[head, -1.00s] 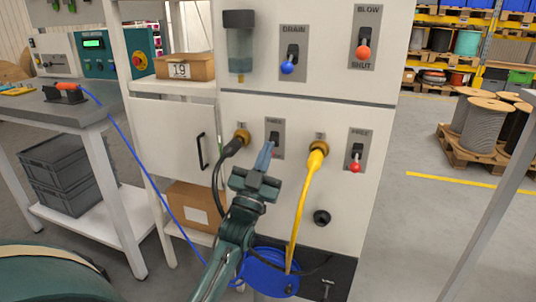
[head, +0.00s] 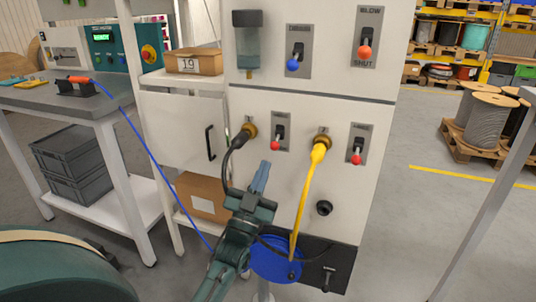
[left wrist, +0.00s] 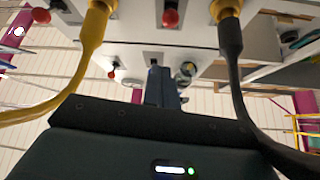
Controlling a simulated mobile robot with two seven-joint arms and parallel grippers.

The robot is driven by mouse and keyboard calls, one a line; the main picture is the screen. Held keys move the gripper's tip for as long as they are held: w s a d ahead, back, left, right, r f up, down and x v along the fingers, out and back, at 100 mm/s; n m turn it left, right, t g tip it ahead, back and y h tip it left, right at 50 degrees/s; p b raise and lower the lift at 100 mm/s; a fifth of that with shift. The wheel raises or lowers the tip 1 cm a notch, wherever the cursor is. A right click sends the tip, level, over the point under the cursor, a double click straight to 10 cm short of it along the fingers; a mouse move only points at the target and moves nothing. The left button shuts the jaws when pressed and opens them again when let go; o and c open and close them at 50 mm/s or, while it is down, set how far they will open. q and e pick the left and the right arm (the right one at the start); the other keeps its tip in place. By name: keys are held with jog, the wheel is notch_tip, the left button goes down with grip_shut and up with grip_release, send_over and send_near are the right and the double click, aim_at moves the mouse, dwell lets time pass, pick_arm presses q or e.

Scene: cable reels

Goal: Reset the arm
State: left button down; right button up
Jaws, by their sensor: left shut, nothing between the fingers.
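My left gripper (head: 260,176) is shut and empty in front of the lower panel of the white cabinet (head: 290,210), below the left red-knobbed switch (head: 275,144). Its fingers also show in the left wrist view (left wrist: 160,85), pointing at the panel. A black cable (head: 229,160) plugs into the left brass port, just left of the gripper. A yellow cable (head: 307,195) plugs into the right brass port and hangs down to the right of it. My right gripper is in neither view.
A blue reel (head: 272,262) hangs low beside my left arm. The right red switch (head: 357,158) and a blue-knobbed switch (head: 293,64) are on the cabinet. A workbench (head: 60,98) stands at left. Cable drums (head: 484,120) stand on a pallet at right.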

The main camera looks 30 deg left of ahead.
pick_arm(q)
jog(key=shift+s+f, duration=0.45)
jog(key=shift+f, duration=0.2)
